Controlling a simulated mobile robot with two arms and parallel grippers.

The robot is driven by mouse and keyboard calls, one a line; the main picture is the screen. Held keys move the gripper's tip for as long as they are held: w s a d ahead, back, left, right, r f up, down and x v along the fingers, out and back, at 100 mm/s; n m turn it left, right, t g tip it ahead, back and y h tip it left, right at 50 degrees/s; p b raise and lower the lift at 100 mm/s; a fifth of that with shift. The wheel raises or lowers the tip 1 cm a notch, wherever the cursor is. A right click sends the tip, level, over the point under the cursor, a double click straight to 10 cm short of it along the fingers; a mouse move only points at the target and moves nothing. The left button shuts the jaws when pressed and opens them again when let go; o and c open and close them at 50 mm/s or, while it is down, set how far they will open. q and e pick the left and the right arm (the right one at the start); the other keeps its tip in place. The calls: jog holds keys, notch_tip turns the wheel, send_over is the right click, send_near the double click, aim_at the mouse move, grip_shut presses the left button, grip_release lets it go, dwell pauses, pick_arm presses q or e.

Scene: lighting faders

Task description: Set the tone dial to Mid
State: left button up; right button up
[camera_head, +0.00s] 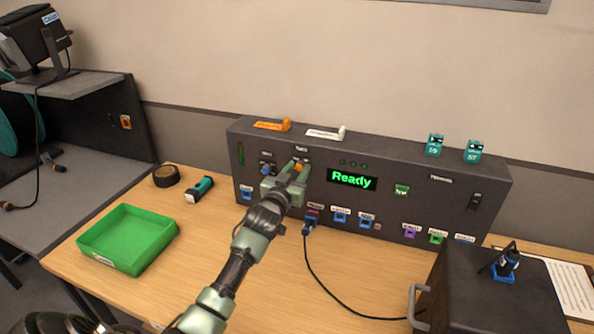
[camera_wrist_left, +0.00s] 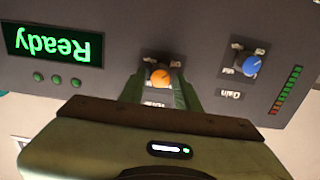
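The tone dial is a small orange knob (camera_head: 299,167) on the front of the dark console, left of the display. It also shows in the left wrist view (camera_wrist_left: 160,78), which is upside down. Its printed labels are partly covered and too small to read. My left gripper (camera_head: 296,172) is at the dial, with one green finger on each side of the knob. The fingers (camera_wrist_left: 160,86) look spread, with a narrow gap beside the knob. A blue gain dial (camera_wrist_left: 250,66) sits beside it. My right gripper is not in view.
The console display (camera_head: 352,180) reads "Ready". A green tray (camera_head: 127,240), a flashlight (camera_head: 200,189) and a tape roll (camera_head: 166,176) lie left. A dark box (camera_head: 490,300) stands at the right front.

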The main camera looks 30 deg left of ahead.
pick_arm(q)
jog(key=c, duration=0.5)
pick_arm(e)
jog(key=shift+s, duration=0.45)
pick_arm(q)
jog(key=shift+m, duration=0.4)
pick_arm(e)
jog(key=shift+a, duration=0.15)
